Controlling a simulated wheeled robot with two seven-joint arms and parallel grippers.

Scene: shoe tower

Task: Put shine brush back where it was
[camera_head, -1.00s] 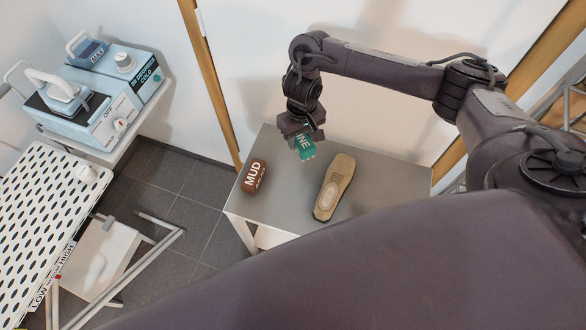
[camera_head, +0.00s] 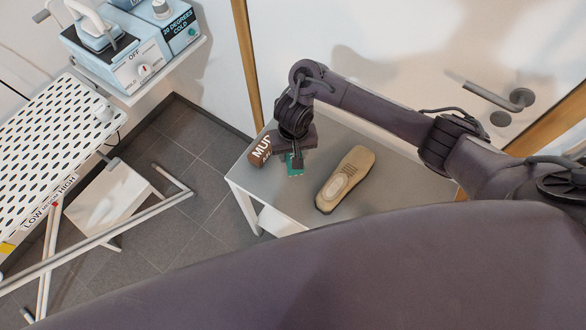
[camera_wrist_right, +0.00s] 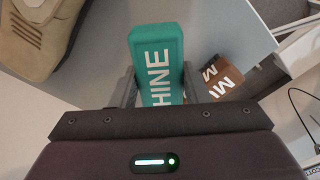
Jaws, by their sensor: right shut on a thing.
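The shine brush (camera_wrist_right: 157,55) is a teal block with white letters, held between the fingers of my right gripper (camera_wrist_right: 160,85) in the right wrist view. In the head view my right gripper (camera_head: 295,158) is over the grey table, between the brown mud brush (camera_head: 262,148) and the tan shoe (camera_head: 346,180). Only part of the shine brush (camera_head: 295,170) shows below the gripper there. Whether it touches the table is hard to tell. My left gripper is not in view.
The grey table (camera_head: 300,205) has bare room at its front left corner, and the shoe lies right of the gripper. A perforated ironing board (camera_head: 45,150) and a blue machine (camera_head: 125,55) stand at the left. A door with a handle (camera_head: 500,97) is behind.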

